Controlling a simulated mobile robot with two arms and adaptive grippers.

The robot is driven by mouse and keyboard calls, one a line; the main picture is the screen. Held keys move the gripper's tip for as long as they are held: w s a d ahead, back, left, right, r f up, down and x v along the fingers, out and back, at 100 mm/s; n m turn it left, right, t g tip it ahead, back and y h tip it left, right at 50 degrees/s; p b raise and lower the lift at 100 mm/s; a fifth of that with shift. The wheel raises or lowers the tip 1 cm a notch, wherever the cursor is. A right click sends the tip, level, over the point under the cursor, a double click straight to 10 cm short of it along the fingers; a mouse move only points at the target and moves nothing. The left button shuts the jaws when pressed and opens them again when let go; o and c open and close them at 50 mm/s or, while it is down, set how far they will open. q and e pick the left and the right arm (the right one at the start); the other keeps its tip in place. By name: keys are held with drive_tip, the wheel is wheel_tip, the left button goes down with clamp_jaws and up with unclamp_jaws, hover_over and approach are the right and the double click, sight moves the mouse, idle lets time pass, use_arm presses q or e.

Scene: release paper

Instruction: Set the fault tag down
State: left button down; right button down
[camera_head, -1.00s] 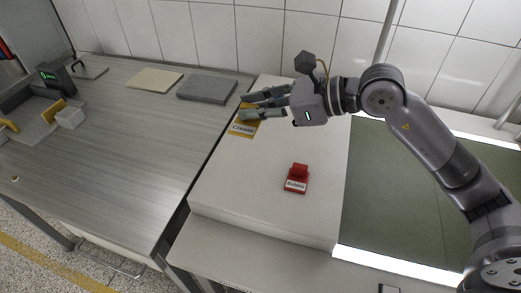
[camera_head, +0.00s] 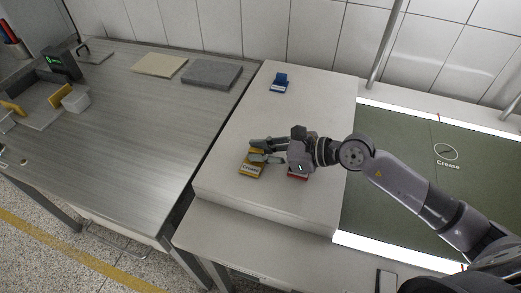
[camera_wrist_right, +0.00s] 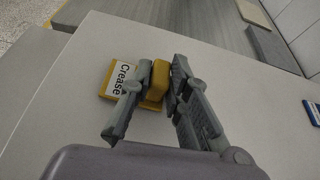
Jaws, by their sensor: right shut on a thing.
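The yellow fault tag (camera_head: 250,170) carries a white label reading "Crease". My right gripper (camera_head: 262,152) is shut on the tag's raised yellow grip, which shows between the fingers in the right wrist view (camera_wrist_right: 157,82). The label (camera_wrist_right: 118,78) faces up in that view. The tag is low over the white slab (camera_head: 290,105), near its left edge; I cannot tell whether it touches. A red tag (camera_head: 298,177) is mostly hidden under my right gripper's body. A blue tag (camera_head: 280,83) lies at the slab's back and shows at the right edge of the wrist view (camera_wrist_right: 312,112). My left gripper is out of view.
Right of the slab is a green panel (camera_head: 395,155) with bright strips along its edges and a circled mark labelled "Crease" (camera_head: 446,153). A grey table (camera_head: 150,130) on the left holds a beige pad (camera_head: 160,64) and a grey pad (camera_head: 212,73). The slab's middle is clear.

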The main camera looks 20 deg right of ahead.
drive_tip(key=shift+f, duration=0.2)
drive_tip(key=c, duration=1.5)
unclamp_jaws()
drive_tip(key=shift+r, duration=0.1)
drive_tip(key=shift+r, duration=0.2)
drive_tip(key=shift+s+d, duration=0.15)
drive_tip(key=shift+d, duration=0.15)
drive_tip(key=b+v, duration=0.3)
drive_tip(key=v, duration=0.5)
drive_tip(key=shift+s+d, duration=0.2)
drive_tip(key=shift+s, duration=0.1)
drive_tip(key=shift+r+v, duration=0.25)
drive_tip(key=shift+v, duration=1.15)
